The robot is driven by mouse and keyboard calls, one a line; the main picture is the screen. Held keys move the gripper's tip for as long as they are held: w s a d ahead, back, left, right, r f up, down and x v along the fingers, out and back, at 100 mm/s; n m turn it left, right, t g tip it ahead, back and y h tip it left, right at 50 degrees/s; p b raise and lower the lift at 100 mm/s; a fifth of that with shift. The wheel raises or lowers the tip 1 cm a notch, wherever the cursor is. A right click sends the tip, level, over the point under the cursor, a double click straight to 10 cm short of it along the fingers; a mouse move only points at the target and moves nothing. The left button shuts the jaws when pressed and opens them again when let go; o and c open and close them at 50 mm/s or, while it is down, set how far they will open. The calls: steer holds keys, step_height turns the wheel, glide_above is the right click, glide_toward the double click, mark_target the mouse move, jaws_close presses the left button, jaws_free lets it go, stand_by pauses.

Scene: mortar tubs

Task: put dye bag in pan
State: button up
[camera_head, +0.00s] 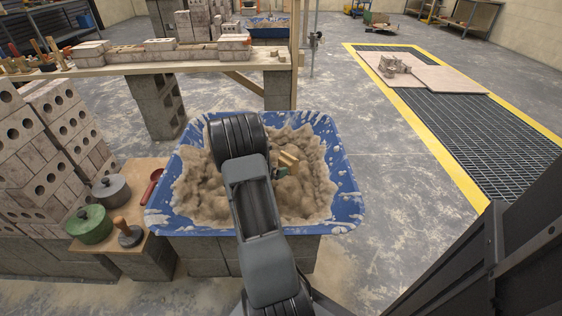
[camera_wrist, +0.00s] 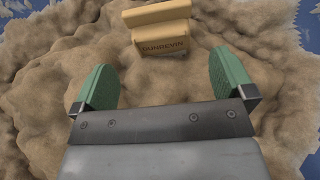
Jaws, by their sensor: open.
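A small tan block-like bag (camera_wrist: 158,32) with dark lettering, likely the dye bag, lies on the sandy heap in the wrist view. It also shows in the head view (camera_head: 289,158), partly hidden by my gripper. My gripper (camera_wrist: 166,72) is open and empty, its two green fingers spread above the heap. The bag is ahead of the fingertips, apart from them. A blue tub (camera_head: 347,203) holds the heap. A dark grey pot (camera_head: 111,190) and a green lidded pot (camera_head: 90,225) stand on a low wooden board at the left; I cannot tell which vessel is the pan.
The wooden board (camera_head: 152,193) also holds a red-handled tool (camera_head: 151,186) and a wooden-knobbed tool (camera_head: 129,234). Stacked perforated bricks (camera_head: 45,150) stand far left. A plank bench (camera_head: 190,62) crosses behind the tub. The concrete floor right of the tub is clear.

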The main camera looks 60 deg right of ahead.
steer(key=shift+v, duration=1.5)
steer(key=s+a+r+m+t+y, duration=0.1)
steer(key=a+r+m+y, duration=0.3)
steer(key=a, duration=0.9)
steer(key=s+a+r+m+t+y, duration=0.2)
steer(key=a+m, duration=0.4)
steer(key=a, duration=0.6)
steer(key=s+a+r+m+t+y, duration=0.1)
steer(key=s+a+r+m+y, duration=0.3)
steer(key=a, duration=0.9)
step_height(320, 180, up, 3)
steer(key=m+y, duration=0.2)
steer(key=y, duration=0.1)
steer(key=shift+a+f+t, duration=0.2)
steer(key=shift+a+t, duration=0.2)
